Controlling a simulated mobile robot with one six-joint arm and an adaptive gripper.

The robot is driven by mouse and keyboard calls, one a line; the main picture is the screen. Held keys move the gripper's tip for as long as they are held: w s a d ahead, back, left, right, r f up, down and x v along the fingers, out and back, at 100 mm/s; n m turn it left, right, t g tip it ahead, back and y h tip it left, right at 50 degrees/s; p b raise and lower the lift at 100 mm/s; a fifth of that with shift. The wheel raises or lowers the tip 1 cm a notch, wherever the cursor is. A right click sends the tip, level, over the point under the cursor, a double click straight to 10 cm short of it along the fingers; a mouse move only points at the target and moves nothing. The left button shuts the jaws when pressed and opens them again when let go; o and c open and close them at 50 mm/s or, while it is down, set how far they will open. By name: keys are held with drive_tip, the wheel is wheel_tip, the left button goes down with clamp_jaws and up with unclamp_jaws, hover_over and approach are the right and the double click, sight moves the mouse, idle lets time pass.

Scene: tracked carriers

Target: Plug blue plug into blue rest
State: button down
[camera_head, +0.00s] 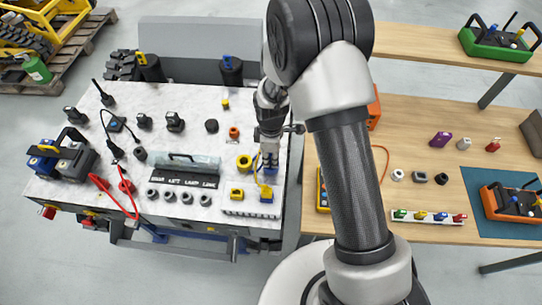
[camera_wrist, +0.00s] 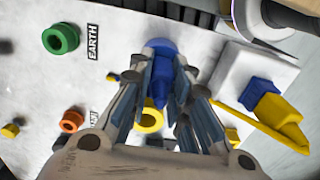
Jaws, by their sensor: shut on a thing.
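My gripper (camera_head: 268,158) is over the right side of the white panel. In the wrist view its fingers (camera_wrist: 162,75) are shut on a blue plug (camera_wrist: 158,92), which sits between the pads. A round blue part (camera_wrist: 160,44) shows just past the fingertips; I cannot tell whether it belongs to the plug or to the rest, or whether they touch. A blue block (camera_wrist: 257,92) with a yellow piece at it stands on the white block to the right in the wrist view. In the head view a blue block (camera_head: 267,198) stands near the panel's front right corner.
A yellow ring socket (camera_head: 244,162) is just left of my gripper, with a yellow block (camera_head: 237,194) in front. A green ring (camera_wrist: 61,39) and an orange ring (camera_wrist: 72,122) show in the wrist view. A red cable (camera_head: 115,195) lies at the left. The wooden table (camera_head: 440,165) stands right.

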drive_tip(key=c, duration=1.4)
unclamp_jaws()
drive_tip(key=shift+f, duration=0.1)
wheel_tip(320, 180, up, 12)
drive_tip(key=shift+r, duration=0.1)
